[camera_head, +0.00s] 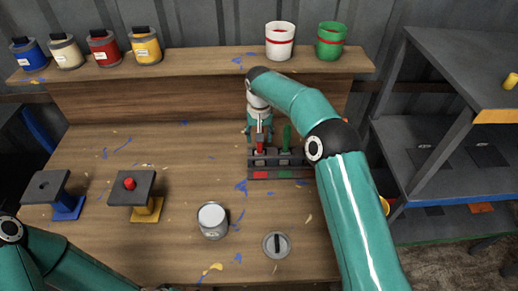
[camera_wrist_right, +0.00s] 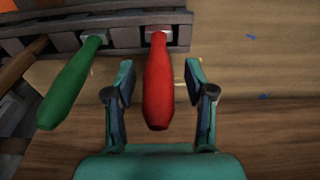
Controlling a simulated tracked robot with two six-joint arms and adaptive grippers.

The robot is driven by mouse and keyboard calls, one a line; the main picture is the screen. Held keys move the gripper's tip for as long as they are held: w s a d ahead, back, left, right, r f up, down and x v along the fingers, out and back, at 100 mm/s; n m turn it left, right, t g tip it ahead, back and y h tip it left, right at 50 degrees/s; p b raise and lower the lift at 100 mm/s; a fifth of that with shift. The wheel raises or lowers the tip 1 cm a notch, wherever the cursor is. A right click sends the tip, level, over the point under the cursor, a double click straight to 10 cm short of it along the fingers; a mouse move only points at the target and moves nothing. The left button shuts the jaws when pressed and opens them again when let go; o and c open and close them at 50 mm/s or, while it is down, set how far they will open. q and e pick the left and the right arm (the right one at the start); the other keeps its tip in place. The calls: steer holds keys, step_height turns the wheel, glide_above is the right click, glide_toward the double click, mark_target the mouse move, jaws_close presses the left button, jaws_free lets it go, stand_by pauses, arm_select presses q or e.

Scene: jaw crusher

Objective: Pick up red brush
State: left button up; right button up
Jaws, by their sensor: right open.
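The red brush (camera_wrist_right: 158,82) stands in a dark rack (camera_wrist_right: 128,38), its red handle sticking out toward the right wrist camera. It also shows in the head view (camera_head: 260,143), below my right gripper. My right gripper (camera_wrist_right: 160,85) is open, with one finger on each side of the red handle. Small gaps show between the fingers and the handle, so it is not gripped. A green brush (camera_wrist_right: 70,82) stands in the rack beside it, outside the fingers. The bristle ends are hidden by the rack. My left arm shows at the lower left of the head view, but its gripper is out of sight.
The rack (camera_head: 262,175) sits on the wooden workbench (camera_head: 165,200). A grey can (camera_head: 212,220) and a round lid (camera_head: 277,244) lie in front. Paint cans and a white bucket (camera_head: 280,40) and green bucket (camera_head: 330,40) stand on the back shelf. Dark shelving (camera_head: 430,150) is at right.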

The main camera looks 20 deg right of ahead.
jaws_close()
steer(key=shift+r, duration=0.1)
